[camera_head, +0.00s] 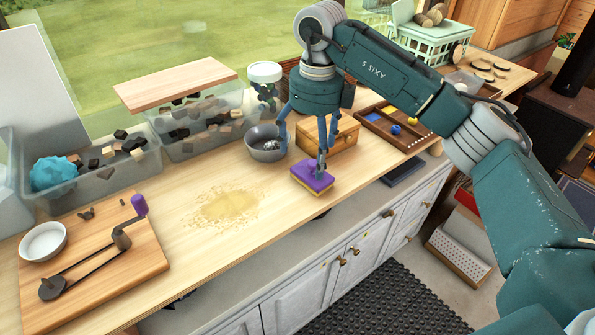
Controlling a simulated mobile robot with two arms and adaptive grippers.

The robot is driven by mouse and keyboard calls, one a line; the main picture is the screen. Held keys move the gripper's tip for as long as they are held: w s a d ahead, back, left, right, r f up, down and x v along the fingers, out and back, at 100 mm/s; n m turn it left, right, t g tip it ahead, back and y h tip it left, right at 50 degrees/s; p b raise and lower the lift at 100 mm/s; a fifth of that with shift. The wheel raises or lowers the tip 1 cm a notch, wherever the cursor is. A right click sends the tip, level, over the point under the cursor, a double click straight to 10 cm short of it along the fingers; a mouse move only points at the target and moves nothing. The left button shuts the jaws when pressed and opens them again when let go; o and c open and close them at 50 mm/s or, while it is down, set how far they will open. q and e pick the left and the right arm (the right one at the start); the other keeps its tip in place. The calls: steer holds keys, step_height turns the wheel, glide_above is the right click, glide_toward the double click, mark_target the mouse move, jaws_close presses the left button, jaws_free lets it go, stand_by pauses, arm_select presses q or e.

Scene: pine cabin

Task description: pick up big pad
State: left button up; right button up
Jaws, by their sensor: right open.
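The big pad appears to be the purple and yellow sponge (313,180), purple on top with a yellow layer below. It lies near the front edge of the wooden counter. My right gripper (309,160) hangs over the pad, fingers pointing down and spread open. One fingertip is at the pad's purple top; I cannot tell whether it touches. Nothing is held in the fingers. My left gripper is not in view.
A metal bowl (264,149) and a wooden box (345,146) stand close behind the gripper. Spilled grains (228,208) lie left of the pad. A wooden board (142,268) with a crank tool is at the left. The counter's front edge is close to the pad.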

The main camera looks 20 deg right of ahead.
mark_target(310, 165)
steer(key=shift+w+f+p, duration=0.3)
steer(key=shift+f+p, duration=0.05)
steer(key=shift+f, duration=0.45)
step_height(310, 165, down, 4)
steer(key=shift+f+p, duration=0.15)
steer(key=shift+p, duration=1.05)
steer(key=shift+w+f, duration=0.1)
steer(key=shift+f, duration=0.15)
steer(key=c, duration=0.8)
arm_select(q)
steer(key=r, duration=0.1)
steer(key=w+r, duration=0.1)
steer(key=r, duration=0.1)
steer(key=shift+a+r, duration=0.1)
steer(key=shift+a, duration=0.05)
arm_select(e)
steer(key=c, duration=0.5)
